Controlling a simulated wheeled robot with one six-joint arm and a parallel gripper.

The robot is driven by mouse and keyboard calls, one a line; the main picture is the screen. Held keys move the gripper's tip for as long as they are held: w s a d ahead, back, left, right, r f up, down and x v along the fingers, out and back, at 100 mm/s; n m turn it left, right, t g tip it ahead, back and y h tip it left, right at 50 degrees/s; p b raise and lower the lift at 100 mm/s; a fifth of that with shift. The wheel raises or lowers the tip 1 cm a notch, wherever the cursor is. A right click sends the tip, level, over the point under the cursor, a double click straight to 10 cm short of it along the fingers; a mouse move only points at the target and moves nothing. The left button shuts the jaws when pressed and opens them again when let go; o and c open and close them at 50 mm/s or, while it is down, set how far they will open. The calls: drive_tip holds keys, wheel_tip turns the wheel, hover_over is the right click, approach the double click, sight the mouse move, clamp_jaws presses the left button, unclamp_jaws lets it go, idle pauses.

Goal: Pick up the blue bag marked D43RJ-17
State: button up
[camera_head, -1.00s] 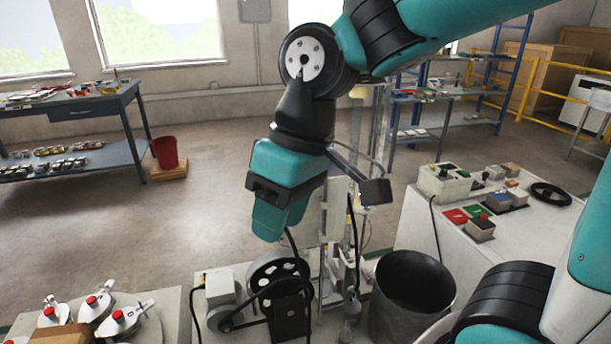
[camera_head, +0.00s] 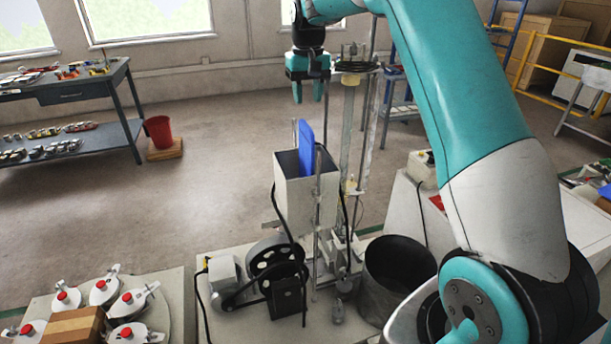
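A blue flat item (camera_head: 306,148), which appears to be the blue bag, stands upright in the open top of a pale box-shaped hopper (camera_head: 295,200). Its lower part is hidden inside the hopper. No marking on it can be read. My gripper (camera_head: 308,96) points down above the blue item in the picture, with a visible gap between them. Its two teal fingers are apart and nothing shows between them.
Thin metal posts (camera_head: 318,200) and a clear column stand right beside the hopper. A dark bucket (camera_head: 398,275) and a black wheel drive (camera_head: 275,265) are below. Red-knobbed clamps (camera_head: 62,297) are at lower left. The floor behind is open.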

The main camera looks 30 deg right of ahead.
sight(306, 138)
wheel_tip(306, 138, down, 7)
drive_tip(key=shift+a+r+p, duration=0.1)
drive_tip(key=shift+r+p, duration=0.1)
drive_tip(key=shift+p, duration=0.45)
drive_tip(key=shift+a+f+p, duration=0.1)
drive_tip(key=shift+f+p, duration=1.1)
drive_tip(key=shift+f, duration=1.5)
clamp_jaws()
